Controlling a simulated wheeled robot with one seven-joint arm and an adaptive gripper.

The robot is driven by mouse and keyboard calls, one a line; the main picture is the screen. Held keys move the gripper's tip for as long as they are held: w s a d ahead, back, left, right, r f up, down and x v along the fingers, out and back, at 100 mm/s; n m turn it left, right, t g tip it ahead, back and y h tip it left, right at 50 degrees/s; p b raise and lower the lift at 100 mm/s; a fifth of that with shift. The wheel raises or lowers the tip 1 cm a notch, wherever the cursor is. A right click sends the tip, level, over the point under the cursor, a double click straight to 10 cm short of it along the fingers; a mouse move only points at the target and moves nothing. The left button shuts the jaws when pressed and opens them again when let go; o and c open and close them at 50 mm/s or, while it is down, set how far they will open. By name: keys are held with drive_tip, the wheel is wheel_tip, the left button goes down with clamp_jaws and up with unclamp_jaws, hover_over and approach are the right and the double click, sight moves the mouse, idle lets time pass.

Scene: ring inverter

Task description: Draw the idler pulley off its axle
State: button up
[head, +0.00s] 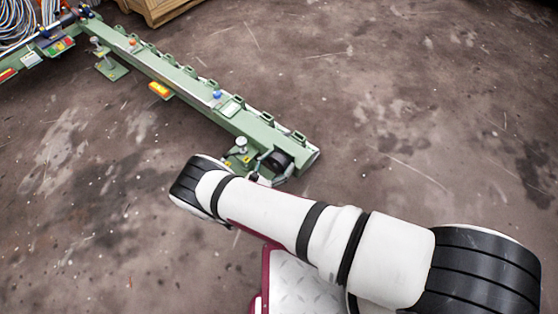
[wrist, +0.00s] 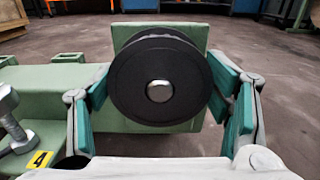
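The idler pulley is a black grooved wheel (wrist: 130,88) in the middle of the wrist view, with the silver end of its axle (wrist: 159,91) showing at its centre. It faces the camera, in front of a pale green end block (wrist: 137,32). My gripper (wrist: 159,82) has one teal-padded finger on each side of the pulley. Both pads meet its rim, with no gap visible. In the head view the pulley (head: 281,161) is a dark wheel at the near end of the green rail, just beyond my wrist. My fingers are mostly hidden there.
The long green rail (head: 180,82) runs to the upper left. A silver bolt (wrist: 12,120) and yellow tag "4" (wrist: 39,159) lie left of my gripper. A wooden crate (head: 155,10) stands at the back. The floor to the right is clear.

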drive_tip(key=c, duration=0.6)
drive_tip(key=shift+v, duration=2.75)
drive_tip(key=shift+r, duration=0.1)
wheel_tip(320, 180, up, 10)
drive_tip(key=p, duration=0.6)
drive_tip(key=shift+p, duration=0.4)
